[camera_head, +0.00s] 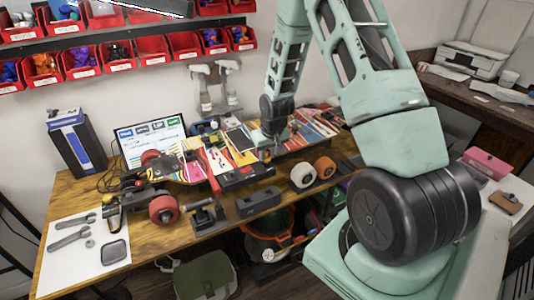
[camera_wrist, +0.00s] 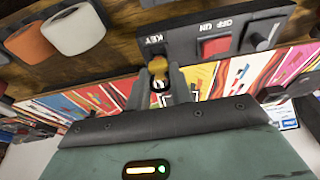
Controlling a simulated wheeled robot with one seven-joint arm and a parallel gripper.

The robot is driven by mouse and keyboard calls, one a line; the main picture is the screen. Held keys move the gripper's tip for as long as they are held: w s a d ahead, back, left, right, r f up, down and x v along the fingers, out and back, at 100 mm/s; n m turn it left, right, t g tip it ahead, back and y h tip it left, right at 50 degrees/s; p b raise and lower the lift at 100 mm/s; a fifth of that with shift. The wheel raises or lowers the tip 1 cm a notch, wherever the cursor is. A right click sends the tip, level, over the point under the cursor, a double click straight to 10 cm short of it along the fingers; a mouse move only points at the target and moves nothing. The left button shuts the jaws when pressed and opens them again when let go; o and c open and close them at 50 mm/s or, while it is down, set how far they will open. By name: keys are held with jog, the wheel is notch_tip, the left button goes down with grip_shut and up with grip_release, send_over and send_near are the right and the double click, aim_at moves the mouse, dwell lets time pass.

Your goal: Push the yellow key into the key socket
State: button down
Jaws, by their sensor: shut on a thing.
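In the wrist view, a dark panel (camera_wrist: 186,37) carries the labels KEY and OFF ON. The yellow key (camera_wrist: 158,64) is at the panel's KEY end, just below that label. My gripper (camera_wrist: 160,82) is shut on the key, with one grey finger on each side of it. The key socket is hidden behind the key, so I cannot tell how deep the key sits in it. In the head view, my gripper (camera_head: 271,153) points down over the workbench, and the key is too small to make out.
A red switch (camera_wrist: 215,47) and a dark knob (camera_wrist: 262,37) sit beside the KEY spot. White and orange wheels (camera_head: 303,175) lie near the bench's front edge. A colourful skateboard deck (camera_head: 193,165) lies to the left. Red bins (camera_head: 81,60) hang on the wall.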

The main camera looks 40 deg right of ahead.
jog(key=shift+f+b, duration=0.7)
jog(key=shift+f, duration=0.3)
dwell(1.7)
jog(key=c, duration=0.9)
grip_release()
jog(key=shift+r, duration=0.2)
jog(key=shift+r+p, duration=1.15)
jog(key=shift+r, duration=0.2)
jog(key=shift+r+p, duration=2.3)
jog(key=shift+r, duration=0.75)
